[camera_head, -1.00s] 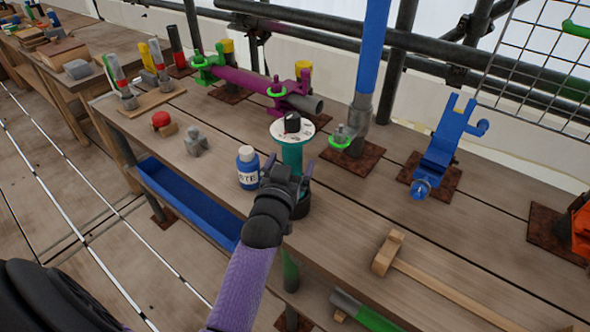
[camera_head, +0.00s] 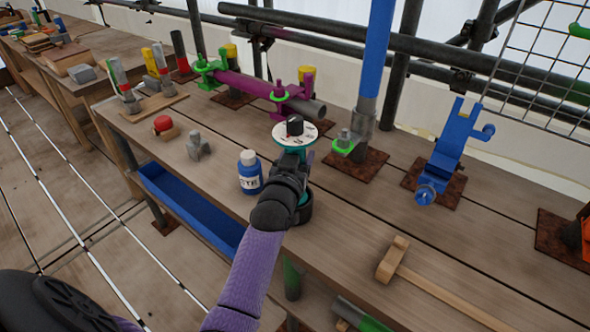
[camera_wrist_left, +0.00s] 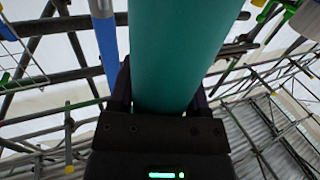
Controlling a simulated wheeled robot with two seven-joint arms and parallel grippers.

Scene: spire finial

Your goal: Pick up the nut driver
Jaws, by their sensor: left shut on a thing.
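The nut driver (camera_head: 290,150) appears to be the upright teal tool with a white disc and a black piece on top; no other object in view looks more like one. It stands at the dark round base (camera_head: 306,208) on the bench. My left gripper (camera_head: 293,163) is shut on its teal shaft just below the disc and hides much of it. In the left wrist view the teal shaft (camera_wrist_left: 175,50) fills the space between the two dark fingers. Whether it is lifted off the base cannot be told. My right gripper is not in view.
A blue bottle with a white cap (camera_head: 250,175) stands close left of my gripper. A wooden mallet (camera_head: 392,258) lies to the right. A blue post (camera_head: 377,50) and a blue clamp-like fixture (camera_head: 450,145) stand behind. The bench (camera_head: 350,215) between is clear.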

